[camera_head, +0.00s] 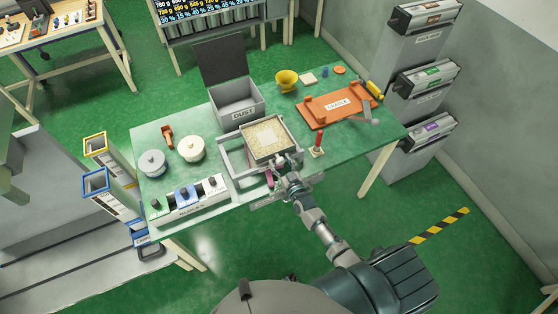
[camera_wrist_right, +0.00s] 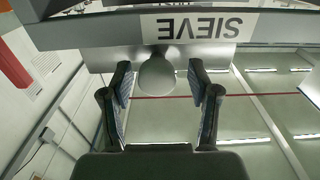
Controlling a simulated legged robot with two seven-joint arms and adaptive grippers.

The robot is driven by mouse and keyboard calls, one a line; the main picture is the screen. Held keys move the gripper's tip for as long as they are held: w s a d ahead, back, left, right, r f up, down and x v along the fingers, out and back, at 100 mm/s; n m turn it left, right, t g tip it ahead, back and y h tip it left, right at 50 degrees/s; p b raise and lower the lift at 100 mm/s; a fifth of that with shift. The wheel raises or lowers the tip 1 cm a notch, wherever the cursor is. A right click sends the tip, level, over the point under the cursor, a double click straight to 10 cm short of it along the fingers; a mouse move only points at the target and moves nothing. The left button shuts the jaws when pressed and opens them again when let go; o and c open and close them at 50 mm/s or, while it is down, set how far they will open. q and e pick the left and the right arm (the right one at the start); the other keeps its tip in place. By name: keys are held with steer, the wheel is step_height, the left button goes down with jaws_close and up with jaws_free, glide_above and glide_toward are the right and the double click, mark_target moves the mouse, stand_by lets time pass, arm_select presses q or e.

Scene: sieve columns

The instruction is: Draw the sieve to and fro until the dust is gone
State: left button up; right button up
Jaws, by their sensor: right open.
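The sieve (camera_head: 246,147) is a square tray with a pale rim, sitting in a grey frame (camera_head: 228,163) on the green table. Its bed holds speckled sand-coloured material with a paler patch in the middle. In the right wrist view a plate labelled SIEVE (camera_wrist_right: 198,27) shows upside down, with a rounded grey knob (camera_wrist_right: 157,76) below it. My right gripper (camera_head: 281,164) is at the sieve's near side. In the wrist view its two fingers (camera_wrist_right: 160,88) stand apart on either side of the knob, with gaps visible. My left gripper is not in view.
A grey box labelled DUST (camera_head: 238,106) stands behind the sieve, lid up. An orange cradle (camera_head: 318,108) lies to the right, a red upright piece (camera_head: 319,138) nearer.

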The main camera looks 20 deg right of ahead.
steer(key=s, duration=1.1)
steer(key=shift+d, duration=0.2)
steer(key=s+b, duration=0.3)
steer(key=s, duration=0.2)
steer(key=w, duration=1.7)
jaws_close()
